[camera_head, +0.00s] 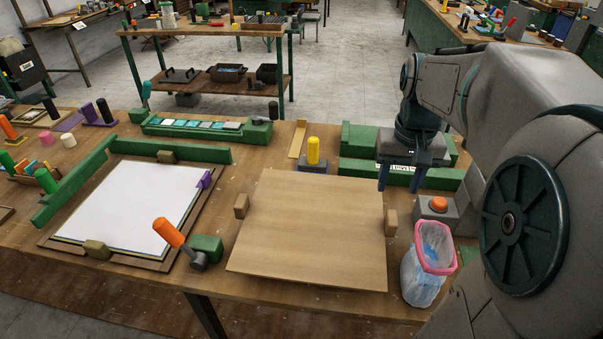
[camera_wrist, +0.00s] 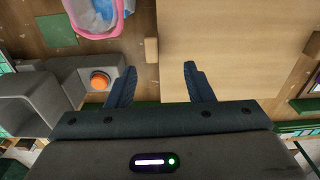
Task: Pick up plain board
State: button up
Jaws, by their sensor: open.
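The plain board (camera_head: 310,232) is a large pale wooden square lying flat on the workbench, right of the white sheet. A small wooden block stands at its left edge (camera_head: 241,206) and another at its right edge (camera_head: 390,222). In the wrist view the board (camera_wrist: 235,55) fills the upper right. My gripper (camera_head: 397,176) is open and empty, above the bench beyond the board's far right corner. In the wrist view its two fingers (camera_wrist: 158,82) are spread apart beside the board's edge, with nothing between them. Part of the bench behind my gripper is hidden by it.
A grey box with an orange button (camera_head: 438,204) and a pink-rimmed bin (camera_head: 425,272) stand right of the board. A yellow cylinder (camera_head: 313,150) stands behind it. An orange-handled tool (camera_head: 172,233) and a framed white sheet (camera_head: 130,205) lie left. Green rails (camera_head: 372,138) stand behind.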

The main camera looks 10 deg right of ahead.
jog(key=w+d, duration=0.2)
jog(key=d, duration=0.1)
send_over(393, 217)
jog(key=shift+g, duration=0.3)
jog(key=f, duration=0.7)
jog(key=shift+s+d+f, duration=0.15)
jog(key=shift+d+f, duration=0.05)
jog(key=shift+f, duration=0.15)
jog(key=shift+a+f+p, duration=0.15)
jog(key=shift+f+p, duration=0.05)
jog(key=shift+f, duration=1.15)
jog(key=shift+a+f+p, duration=0.1)
jog(key=shift+f+p, duration=0.05)
jog(key=shift+f, duration=1.2)
jog(key=shift+w+r, duration=0.1)
jog(key=shift+w, duration=0.1)
grip_shut()
